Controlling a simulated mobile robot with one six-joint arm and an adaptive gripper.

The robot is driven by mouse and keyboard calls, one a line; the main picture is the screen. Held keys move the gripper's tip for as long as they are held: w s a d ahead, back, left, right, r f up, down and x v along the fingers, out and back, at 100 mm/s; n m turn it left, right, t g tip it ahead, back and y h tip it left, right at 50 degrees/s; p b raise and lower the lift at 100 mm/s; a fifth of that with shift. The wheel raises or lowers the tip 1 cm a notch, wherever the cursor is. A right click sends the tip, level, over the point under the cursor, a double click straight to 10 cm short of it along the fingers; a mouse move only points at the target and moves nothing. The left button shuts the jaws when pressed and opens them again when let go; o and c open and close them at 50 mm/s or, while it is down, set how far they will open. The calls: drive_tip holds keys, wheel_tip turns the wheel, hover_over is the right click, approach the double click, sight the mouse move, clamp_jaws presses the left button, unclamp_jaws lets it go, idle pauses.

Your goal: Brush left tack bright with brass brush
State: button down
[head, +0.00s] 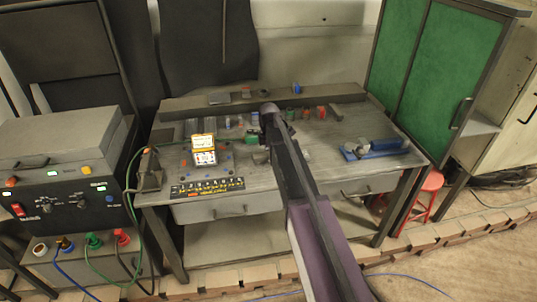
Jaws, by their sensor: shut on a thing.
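My arm reaches over the grey workbench (235,182), and my gripper (262,156) is low over the middle of its top. The gripper is small and partly hidden by my own arm. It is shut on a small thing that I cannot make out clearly. A small green thing (251,139) is just behind the gripper; I cannot tell whether they touch. A dark plate with small coloured parts (223,166) lies left of the gripper. I cannot pick out the left tack or the brass brush for certain.
A vise (149,170) is at the left edge. A blue tool (375,148) lies at the right. Small coloured items (321,112) line the back. The front right top is clear.

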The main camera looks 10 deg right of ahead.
drive_tip(key=shift+s+r, duration=0.1)
drive_tip(key=shift+s, duration=0.35)
drive_tip(key=shift+w, duration=0.1)
drive_tip(key=shift+w, duration=1.1)
drive_tip(key=shift+s, duration=0.1)
drive_tip(key=shift+s, duration=1.2)
drive_tip(key=shift+f, duration=0.2)
drive_tip(key=shift+w+r, duration=0.1)
drive_tip(key=shift+w, duration=1.2)
